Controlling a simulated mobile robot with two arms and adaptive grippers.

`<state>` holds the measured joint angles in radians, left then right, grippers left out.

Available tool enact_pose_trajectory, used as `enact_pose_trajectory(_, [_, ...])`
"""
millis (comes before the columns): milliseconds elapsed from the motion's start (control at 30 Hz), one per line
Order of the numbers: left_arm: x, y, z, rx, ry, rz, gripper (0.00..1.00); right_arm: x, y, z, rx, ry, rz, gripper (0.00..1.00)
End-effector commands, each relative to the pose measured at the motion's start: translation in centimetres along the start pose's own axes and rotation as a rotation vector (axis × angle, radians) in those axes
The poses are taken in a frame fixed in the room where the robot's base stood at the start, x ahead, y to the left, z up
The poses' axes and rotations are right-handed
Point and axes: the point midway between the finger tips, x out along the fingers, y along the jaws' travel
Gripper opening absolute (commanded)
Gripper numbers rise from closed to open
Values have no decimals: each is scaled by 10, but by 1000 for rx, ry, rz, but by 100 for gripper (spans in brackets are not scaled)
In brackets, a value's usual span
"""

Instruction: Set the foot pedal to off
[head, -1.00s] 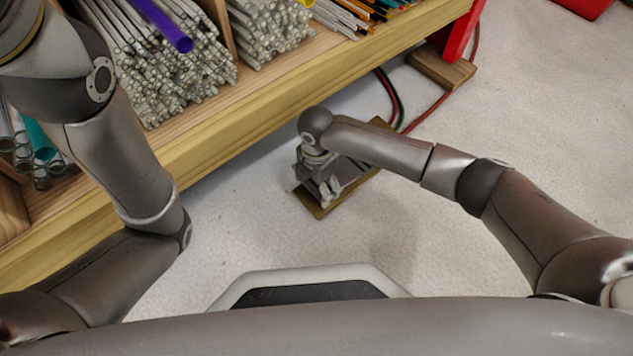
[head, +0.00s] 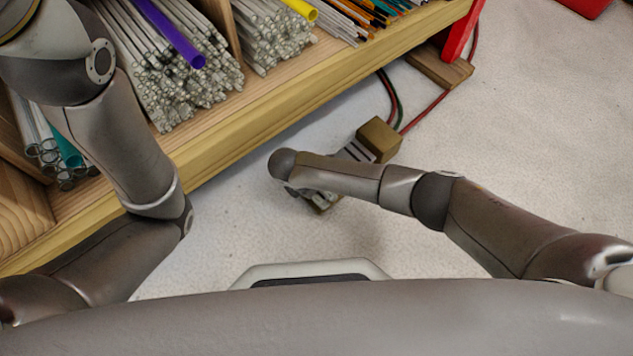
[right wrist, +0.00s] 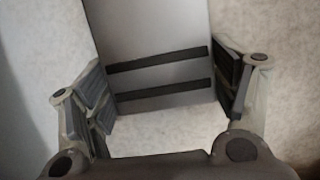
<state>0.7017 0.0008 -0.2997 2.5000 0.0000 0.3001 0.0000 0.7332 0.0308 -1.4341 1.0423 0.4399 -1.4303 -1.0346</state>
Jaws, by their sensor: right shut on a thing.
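The foot pedal (head: 379,140) is on the pale floor in front of the shelf. In the head view its brown end block and part of its grey ridged top show, and my right forearm hides the rest. In the right wrist view the pedal (right wrist: 155,30) is a grey plate with two dark strips across it. My right gripper (right wrist: 165,88) has one finger at each side of this plate and is shut on it. In the head view the right gripper (head: 314,196) is mostly hidden under its wrist. My left gripper is out of view. I cannot read an on or off setting.
A wooden shelf (head: 285,115) full of glass rods (head: 190,85) runs along the upper left, close to my right wrist. Red and dark cables (head: 425,115) run behind the pedal. The floor (head: 530,130) to the right is clear.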

Motion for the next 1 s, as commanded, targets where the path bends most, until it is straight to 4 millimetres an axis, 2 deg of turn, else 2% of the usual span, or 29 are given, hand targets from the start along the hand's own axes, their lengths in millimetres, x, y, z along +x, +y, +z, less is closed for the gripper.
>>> enact_pose_trajectory(200, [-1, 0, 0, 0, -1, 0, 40, 1, -1, -1, -1, 2, -2, 37])
enact_pose_trajectory(233, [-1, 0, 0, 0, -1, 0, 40, 1, -1, -1, -1, 2, -2, 81])
enact_pose_trajectory(400, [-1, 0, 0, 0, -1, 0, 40, 1, -1, -1, -1, 3, -1, 100])
enact_pose_trajectory(767, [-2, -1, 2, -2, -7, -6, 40, -1, 0, 0, -1, 3, 0, 100])
enact_pose_trajectory(867, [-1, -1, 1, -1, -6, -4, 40, -6, 0, -1, -1, 4, 1, 100])
enact_pose_trajectory(1000, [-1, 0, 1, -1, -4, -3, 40, -24, 1, -1, -2, 6, 3, 100])
